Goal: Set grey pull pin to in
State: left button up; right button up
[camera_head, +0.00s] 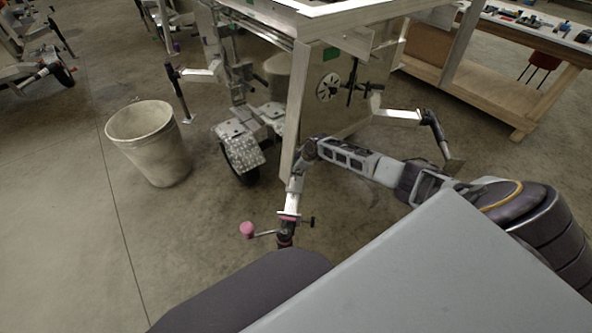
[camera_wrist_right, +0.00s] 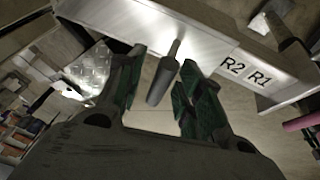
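The grey pull pin (camera_wrist_right: 162,80) sticks out of an aluminium beam (camera_wrist_right: 205,45) marked R2 and R1 in the right wrist view. It is a dark grey cylindrical handle on a thinner metal stem. My right gripper (camera_wrist_right: 163,62) is open, with its green-padded fingers on either side of the handle. A gap shows on each side of it. In the head view my right gripper (camera_head: 309,149) is at the trailer's front beam (camera_head: 295,189), and the pin cannot be made out there. My left gripper is not in view.
The trailer (camera_head: 325,100) carries a side panel with a round vented plate. A jack with a pink knob (camera_head: 247,229) stands in front. A grey bin (camera_head: 148,145) stands on the left, and a workbench (camera_head: 490,80) at the back right.

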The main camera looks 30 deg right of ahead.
aim_at(299, 170)
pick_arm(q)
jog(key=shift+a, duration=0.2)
pick_arm(e)
jog(key=shift+c, duration=0.2)
grip_shut()
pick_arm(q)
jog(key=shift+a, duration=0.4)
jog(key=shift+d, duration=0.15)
